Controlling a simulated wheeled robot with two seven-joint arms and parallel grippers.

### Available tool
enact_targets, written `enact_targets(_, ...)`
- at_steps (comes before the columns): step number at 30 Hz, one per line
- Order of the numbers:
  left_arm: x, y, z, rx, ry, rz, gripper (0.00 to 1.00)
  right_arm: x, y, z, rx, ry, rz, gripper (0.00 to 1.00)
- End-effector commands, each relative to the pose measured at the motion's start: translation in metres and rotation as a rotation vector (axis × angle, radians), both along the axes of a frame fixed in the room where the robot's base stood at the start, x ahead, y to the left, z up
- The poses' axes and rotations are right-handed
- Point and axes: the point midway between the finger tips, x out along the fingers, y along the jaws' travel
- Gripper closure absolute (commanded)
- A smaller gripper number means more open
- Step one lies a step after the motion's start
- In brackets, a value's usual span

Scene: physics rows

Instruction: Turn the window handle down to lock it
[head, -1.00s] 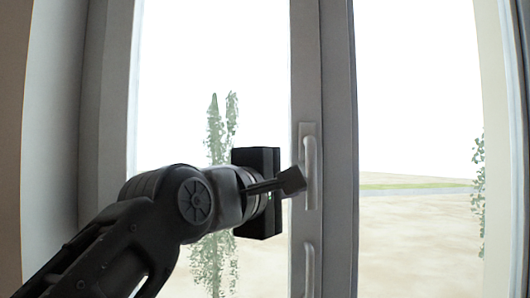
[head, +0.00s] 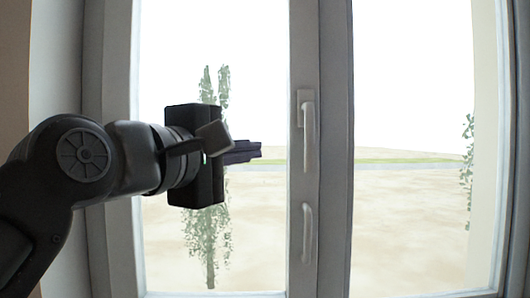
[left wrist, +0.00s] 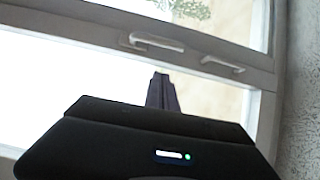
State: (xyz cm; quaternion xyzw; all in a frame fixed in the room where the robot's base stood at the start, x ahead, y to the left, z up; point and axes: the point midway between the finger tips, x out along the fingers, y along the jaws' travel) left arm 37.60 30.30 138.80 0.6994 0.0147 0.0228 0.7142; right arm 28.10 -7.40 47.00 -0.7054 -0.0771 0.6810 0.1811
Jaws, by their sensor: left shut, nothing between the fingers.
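The upper white window handle (head: 308,137) is on the grey middle frame in the head view, its grip hanging straight down from its base plate. A second, similar handle (head: 307,232) sits lower on the same frame, also pointing down. In the left wrist view the two handles (left wrist: 157,42) and (left wrist: 222,64) show along the frame beyond my fingers. My left gripper (head: 257,152) is shut and empty, left of the upper handle and apart from it. Its fingers (left wrist: 162,92) show closed together in the left wrist view. My right gripper is not in view.
The grey window frame (head: 337,150) runs upright between two glass panes. A wall (head: 55,60) and side frame stand at the left. The space between my left gripper and the handles is clear. Trees and open ground lie outside the glass.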

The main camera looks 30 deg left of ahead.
Motion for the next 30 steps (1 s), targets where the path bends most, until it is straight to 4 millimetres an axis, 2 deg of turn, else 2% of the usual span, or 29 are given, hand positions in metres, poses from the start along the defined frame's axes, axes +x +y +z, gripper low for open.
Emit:
enact_targets(1, -0.01, -0.001, 0.001, 0.0, -0.005, 0.001, 1.0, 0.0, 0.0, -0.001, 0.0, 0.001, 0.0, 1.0)
enact_targets(3, -0.019, -0.001, 0.001, 0.001, -0.003, 0.001, 1.0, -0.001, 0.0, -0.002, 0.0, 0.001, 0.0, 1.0)
enact_targets(7, -0.028, -0.001, 0.0, 0.0, -0.001, 0.001, 1.0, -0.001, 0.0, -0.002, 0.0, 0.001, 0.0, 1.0)
enact_targets(30, -0.029, -0.002, 0.001, 0.001, -0.001, 0.001, 1.0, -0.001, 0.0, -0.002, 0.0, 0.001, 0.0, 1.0)
